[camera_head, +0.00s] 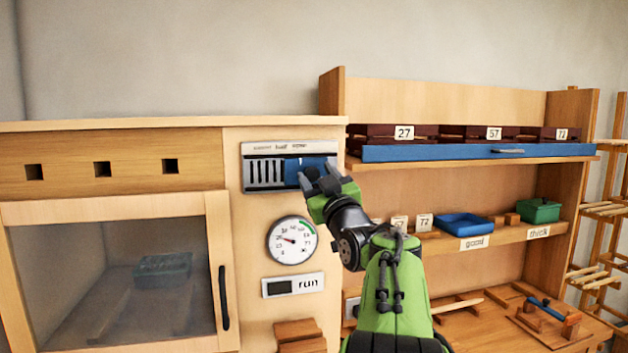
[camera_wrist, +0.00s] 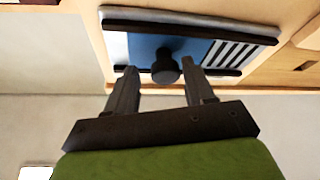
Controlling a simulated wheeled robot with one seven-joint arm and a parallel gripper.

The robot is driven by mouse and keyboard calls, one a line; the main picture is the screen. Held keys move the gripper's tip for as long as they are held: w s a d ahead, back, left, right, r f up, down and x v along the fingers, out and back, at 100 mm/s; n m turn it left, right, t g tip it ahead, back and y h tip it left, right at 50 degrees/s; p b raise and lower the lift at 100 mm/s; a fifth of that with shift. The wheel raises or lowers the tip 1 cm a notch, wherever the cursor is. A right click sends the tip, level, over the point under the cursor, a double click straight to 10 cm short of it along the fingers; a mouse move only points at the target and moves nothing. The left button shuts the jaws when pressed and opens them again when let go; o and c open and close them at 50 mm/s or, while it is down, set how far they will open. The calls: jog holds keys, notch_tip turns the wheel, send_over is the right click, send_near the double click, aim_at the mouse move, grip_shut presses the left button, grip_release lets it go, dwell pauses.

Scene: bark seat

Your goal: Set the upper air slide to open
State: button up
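The upper air slide (camera_head: 292,164) is a blue plate with a round black knob, set in a pale frame with dark rails. Labels run along its top; "half" and apparently "open" are legible. The plate lies toward the right, and several dark slots show uncovered at the left. In the wrist view the blue plate (camera_wrist: 146,46) appears turned over, with the slots on the right. My gripper (camera_head: 318,182) is at the slide's right part. In the wrist view my gripper (camera_wrist: 159,74) is open, with the black knob (camera_wrist: 166,66) between its fingertips; contact cannot be told.
Below the slide are a round dial (camera_head: 291,240) and a "run" sign (camera_head: 293,285). A glass-doored cabinet (camera_head: 115,270) is at the left. At the right, a shelf carries a long blue tray (camera_head: 450,153), numbered crates and a green box (camera_head: 538,210).

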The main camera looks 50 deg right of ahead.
jog(key=shift+s+a+f, duration=0.1)
jog(key=shift+a+f, duration=0.05)
jog(key=b+v, duration=0.7)
jog(key=v, duration=0.8)
jog(key=shift+s+a, duration=0.1)
jog(key=shift+s, duration=0.05)
